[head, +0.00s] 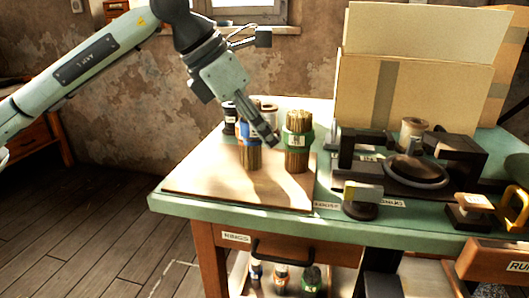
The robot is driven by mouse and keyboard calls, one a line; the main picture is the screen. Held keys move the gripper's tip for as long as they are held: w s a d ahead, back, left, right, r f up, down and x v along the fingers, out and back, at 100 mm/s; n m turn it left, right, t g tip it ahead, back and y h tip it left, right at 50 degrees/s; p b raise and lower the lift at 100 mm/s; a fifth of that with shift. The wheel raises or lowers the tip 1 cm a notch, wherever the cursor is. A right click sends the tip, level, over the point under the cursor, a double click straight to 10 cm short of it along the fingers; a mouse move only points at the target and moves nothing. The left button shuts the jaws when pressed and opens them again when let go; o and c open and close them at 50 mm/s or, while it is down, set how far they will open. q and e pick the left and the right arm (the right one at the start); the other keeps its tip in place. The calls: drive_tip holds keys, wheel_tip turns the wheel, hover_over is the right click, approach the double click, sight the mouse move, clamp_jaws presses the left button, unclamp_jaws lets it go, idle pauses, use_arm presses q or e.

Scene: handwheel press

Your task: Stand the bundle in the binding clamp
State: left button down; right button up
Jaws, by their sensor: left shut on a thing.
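My left gripper (268,138) reaches down over the wooden board and is shut on the blue-banded bundle of sticks (250,158). Its fingers cover part of that bundle, which looks upright; I cannot tell whether its foot touches the board. A second bundle with a green band (298,158) stands upright just right of the gripper. A black clamp-like press with a round dark wheel (415,172) lies to the right on the bench, with dark blocks at both sides. I see no bundle in it. My right gripper is not in view.
The wooden board (225,190) has free room at its front. A dark spool (229,118) stands behind the bundles. A small block on a round base (361,202) and a yellow-handled tool (508,212) are at the front right. Cardboard (415,85) stands behind the press.

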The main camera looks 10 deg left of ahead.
use_arm(q)
drive_tip(key=shift+f, duration=2)
drive_tip(key=shift+f, duration=0.1)
drive_tip(key=c, duration=1.1)
unclamp_jaws()
drive_tip(key=shift+o, duration=0.2)
